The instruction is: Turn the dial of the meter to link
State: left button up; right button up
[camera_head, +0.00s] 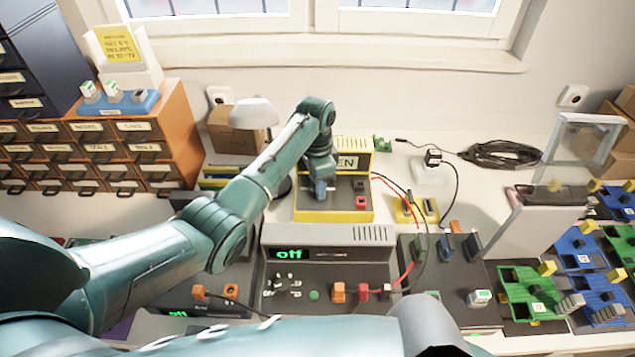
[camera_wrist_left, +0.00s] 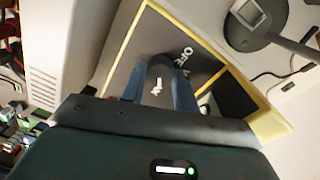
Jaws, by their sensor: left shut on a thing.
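The yellow-edged meter (camera_head: 332,215) stands at the back middle of the bench, with a label partly hidden by my arm. My left gripper (camera_head: 320,188) reaches down to its dark front panel. In the left wrist view, my blue fingers (camera_wrist_left: 160,92) are shut on the dark round dial (camera_wrist_left: 160,68), one on each side. White markings, including "OFF", show on the meter panel (camera_wrist_left: 200,60) by the dial. I cannot read the dial's setting. In the head view the dial is hidden behind my gripper. My right gripper is not in view.
A grey unit (camera_head: 340,240) reading "off", with its own knob (camera_head: 282,284), stands in front of the meter. Red and black leads (camera_head: 410,215) run at the right. A lamp (camera_head: 255,115) stands behind my arm. Green and blue trays (camera_head: 530,290) lie at right.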

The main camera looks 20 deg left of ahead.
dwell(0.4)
pick_arm(q)
jog(key=o, duration=1)
jog(key=r, duration=1.3)
jog(key=shift+w+a+r, duration=0.1)
jog(key=shift+w+a, duration=0.05)
jog(key=shift+w, duration=0.15)
